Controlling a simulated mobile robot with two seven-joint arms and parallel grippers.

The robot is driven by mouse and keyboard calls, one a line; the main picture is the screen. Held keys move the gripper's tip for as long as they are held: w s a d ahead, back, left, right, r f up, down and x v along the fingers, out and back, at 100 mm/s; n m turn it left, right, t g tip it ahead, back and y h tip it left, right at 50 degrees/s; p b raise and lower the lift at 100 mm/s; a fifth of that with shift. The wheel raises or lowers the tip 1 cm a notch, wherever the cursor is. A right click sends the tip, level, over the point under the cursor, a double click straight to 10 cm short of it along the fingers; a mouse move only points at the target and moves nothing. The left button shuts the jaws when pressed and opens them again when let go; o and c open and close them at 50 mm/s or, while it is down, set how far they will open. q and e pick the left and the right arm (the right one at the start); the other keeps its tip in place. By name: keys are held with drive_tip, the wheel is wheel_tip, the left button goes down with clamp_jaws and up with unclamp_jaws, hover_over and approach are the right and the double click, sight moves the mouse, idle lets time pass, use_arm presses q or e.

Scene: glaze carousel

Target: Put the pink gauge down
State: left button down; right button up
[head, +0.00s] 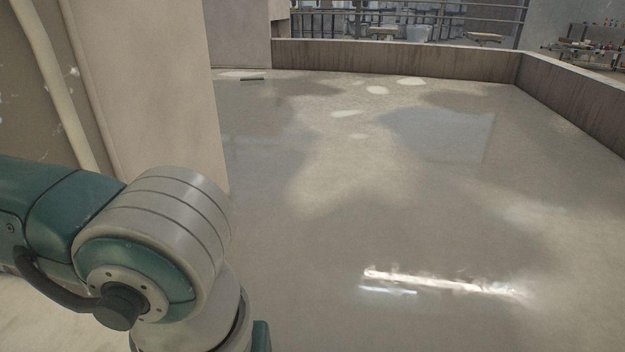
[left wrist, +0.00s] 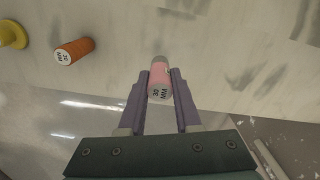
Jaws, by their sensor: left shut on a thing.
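The pink gauge (left wrist: 159,79) shows in the left wrist view as a small pink cylinder with a greyish far end and dark lettering on its near end. My left gripper (left wrist: 160,74) is shut on it, with a purple finger on each side. I cannot tell whether the gauge touches the surface beyond it. In the head view only part of my left arm shows, and the gripper and gauge are out of frame. My right gripper is in neither view.
In the left wrist view an orange cylinder (left wrist: 75,51) with a white lettered end lies left of the gauge. A yellow object (left wrist: 12,34) is at the far left.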

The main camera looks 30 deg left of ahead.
use_arm(q)
wheel_tip(320, 180, down, 4)
drive_tip(key=shift+b, duration=0.85)
drive_tip(key=shift+r, duration=0.1)
drive_tip(key=shift+f, duration=0.2)
drive_tip(key=c, duration=0.6)
unclamp_jaws()
wheel_tip(320, 180, up, 11)
drive_tip(key=p, duration=0.5)
drive_tip(key=shift+r+p, duration=0.2)
drive_tip(key=shift+p, duration=0.15)
drive_tip(key=shift+r, duration=0.55)
